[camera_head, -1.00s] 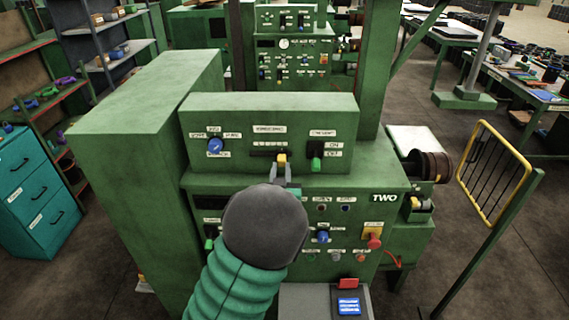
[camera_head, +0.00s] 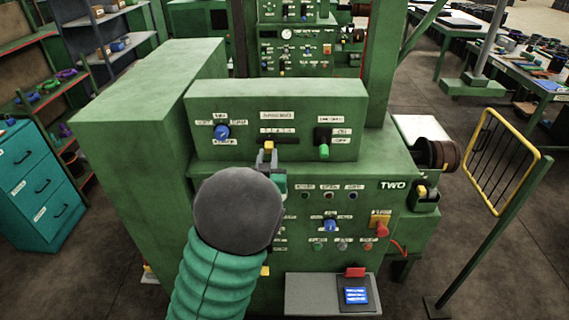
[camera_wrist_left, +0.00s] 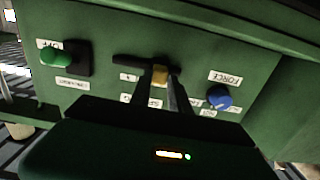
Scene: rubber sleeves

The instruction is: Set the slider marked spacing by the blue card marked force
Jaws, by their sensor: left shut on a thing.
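The spacing slider is a dark slot (camera_head: 285,140) with a yellow knob (camera_head: 269,147) on the upper green panel. A row of small marks sits above the slot, too small to read. The knob is in the left part of the slot. My left gripper (camera_head: 267,156) is shut on the knob. The wrist view, turned upside down, shows the knob (camera_wrist_left: 160,75) between my fingertips (camera_wrist_left: 168,85). A blue card (camera_head: 355,296) with pale lines lies at the lower right of the machine; its writing is unreadable. My right gripper is not in view.
A blue knob (camera_head: 221,132), labelled FORCE in the wrist view, is left of the slider. A green switch (camera_head: 323,150) is right of it. A red card (camera_head: 355,272) lies behind the blue one. Buttons and a red knob (camera_head: 382,229) fill the lower panel.

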